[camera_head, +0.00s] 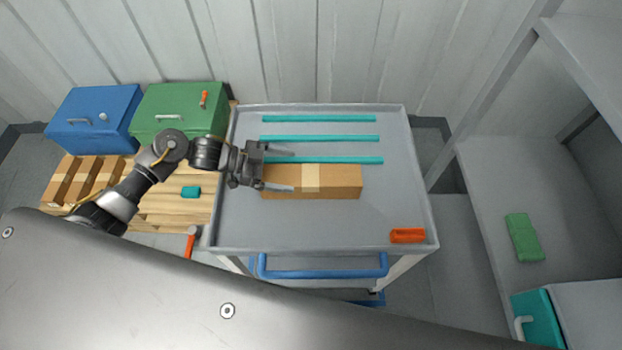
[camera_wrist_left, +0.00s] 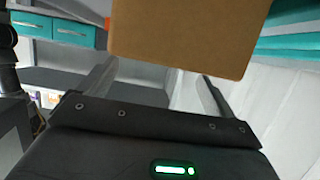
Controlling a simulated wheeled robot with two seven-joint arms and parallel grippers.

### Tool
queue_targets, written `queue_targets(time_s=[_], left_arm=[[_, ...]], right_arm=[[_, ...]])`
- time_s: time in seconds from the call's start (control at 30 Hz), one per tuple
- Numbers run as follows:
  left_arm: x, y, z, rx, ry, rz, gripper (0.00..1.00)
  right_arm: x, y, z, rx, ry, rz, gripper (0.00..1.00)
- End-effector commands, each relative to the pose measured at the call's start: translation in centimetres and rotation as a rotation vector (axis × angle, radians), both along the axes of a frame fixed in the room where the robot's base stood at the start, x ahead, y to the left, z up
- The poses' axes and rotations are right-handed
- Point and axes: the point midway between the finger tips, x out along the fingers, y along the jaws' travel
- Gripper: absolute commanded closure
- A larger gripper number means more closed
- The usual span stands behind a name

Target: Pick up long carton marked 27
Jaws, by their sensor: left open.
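A long brown carton (camera_head: 335,182) with a pale tape band lies on the grey cart top, its length running left to right. No number can be read on it. My left gripper (camera_head: 281,170) is open at the carton's left end, its fingers pointing right. In the head view one finger shows near the carton's far side and the other over its near left part. In the left wrist view the carton's plain brown end (camera_wrist_left: 185,35) lies ahead of the open fingers (camera_wrist_left: 157,82); I cannot tell whether they touch it. My right gripper is not in view.
Several teal bars (camera_head: 320,138) lie behind the carton on the rimmed cart (camera_head: 300,232). An orange block (camera_head: 407,236) is at the near right corner. Blue (camera_head: 95,118) and green (camera_head: 176,110) boxes stand left; shelving (camera_head: 560,190) is right. The cart's near middle is clear.

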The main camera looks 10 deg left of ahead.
Motion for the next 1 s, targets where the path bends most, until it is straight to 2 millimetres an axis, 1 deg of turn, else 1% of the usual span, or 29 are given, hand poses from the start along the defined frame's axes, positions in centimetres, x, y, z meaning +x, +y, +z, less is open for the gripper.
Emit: queue_targets(time_s=[0.17, 0.33, 0.5, 0.77, 0.8, 0.87, 1.0], left_arm=[[0.1, -0.4, -0.1, -0.001, 0.002, 0.002, 0.09], [0.7, -2.6, -1.0, -0.003, 0.003, 0.004, 0.09], [1.1, -4.3, -1.9, -0.001, 0.002, 0.003, 0.09], [1.2, -4.6, -2.2, 0.001, 0.0, 0.003, 0.09], [1.2, -4.6, -2.2, 0.001, 0.0, 0.003, 0.1], [1.2, -4.6, -2.2, 0.001, 0.0, 0.003, 0.18], [1.2, -4.6, -2.2, 0.001, 0.0, 0.003, 0.36]], right_arm=[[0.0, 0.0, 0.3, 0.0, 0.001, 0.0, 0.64], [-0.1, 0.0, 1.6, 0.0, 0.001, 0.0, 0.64], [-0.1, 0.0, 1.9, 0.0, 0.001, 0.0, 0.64], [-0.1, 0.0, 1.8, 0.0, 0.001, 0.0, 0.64], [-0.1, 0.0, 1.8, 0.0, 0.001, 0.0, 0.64], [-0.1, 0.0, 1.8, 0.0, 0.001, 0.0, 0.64], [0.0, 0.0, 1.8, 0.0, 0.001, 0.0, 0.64]])
